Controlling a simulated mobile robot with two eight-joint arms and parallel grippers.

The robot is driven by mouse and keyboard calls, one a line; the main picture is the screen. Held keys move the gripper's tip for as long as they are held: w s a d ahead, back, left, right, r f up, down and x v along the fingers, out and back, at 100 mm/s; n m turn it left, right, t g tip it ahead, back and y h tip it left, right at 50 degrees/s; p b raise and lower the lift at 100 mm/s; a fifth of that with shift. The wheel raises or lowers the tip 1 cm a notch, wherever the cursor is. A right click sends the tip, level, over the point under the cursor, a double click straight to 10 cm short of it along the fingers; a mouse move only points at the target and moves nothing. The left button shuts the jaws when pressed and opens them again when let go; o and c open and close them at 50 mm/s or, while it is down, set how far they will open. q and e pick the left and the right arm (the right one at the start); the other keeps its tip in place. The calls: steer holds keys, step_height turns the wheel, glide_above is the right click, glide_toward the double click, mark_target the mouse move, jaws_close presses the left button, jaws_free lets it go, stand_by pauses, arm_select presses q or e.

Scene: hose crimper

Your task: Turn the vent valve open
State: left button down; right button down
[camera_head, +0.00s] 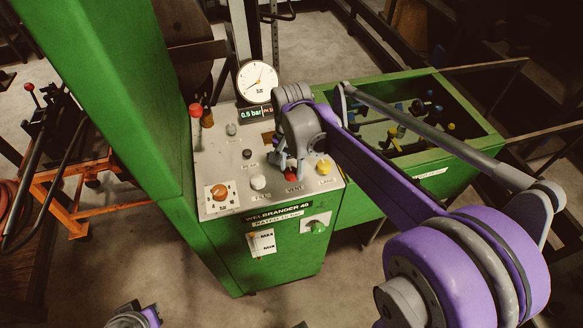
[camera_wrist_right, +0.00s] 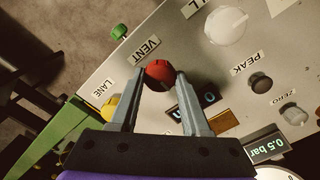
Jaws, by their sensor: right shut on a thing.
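The vent valve has a red knob (camera_wrist_right: 160,72) beside a VENT label (camera_wrist_right: 141,50) on the grey panel. In the head view the red knob (camera_head: 290,175) shows just under my right gripper (camera_head: 292,170). In the right wrist view my right gripper (camera_wrist_right: 157,85) has its two grey fingertips on either side of the red knob, shut on it. The fingers hide part of the panel around the knob. Only a small purple and grey piece of my left arm shows at the bottom of the head view, and its gripper cannot be made out.
A yellow knob (camera_head: 324,167) by a LANE label is close beside the red knob. A dial gauge (camera_head: 258,80) and 0.5 bar display (camera_head: 255,113) stand behind.

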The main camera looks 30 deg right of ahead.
mark_target(291, 171)
steer(key=shift+c, duration=1.8)
jaws_free()
step_height(291, 171, up, 11)
steer(key=shift+p, duration=0.4)
steer(key=shift+f, duration=0.1)
steer(key=s+a+f+n+t, duration=0.2)
steer(key=s+a+f+n, duration=0.1)
steer(key=s+f+n, duration=0.3)
steer(key=s+a+f+n+t, duration=0.3)
steer(key=s+f+n, duration=0.2)
steer(key=s+f, duration=0.2)
steer(key=shift+s+a+f+n, duration=0.35)
steer(key=shift+s+n, duration=0.05)
steer(key=shift+s, duration=0.6)
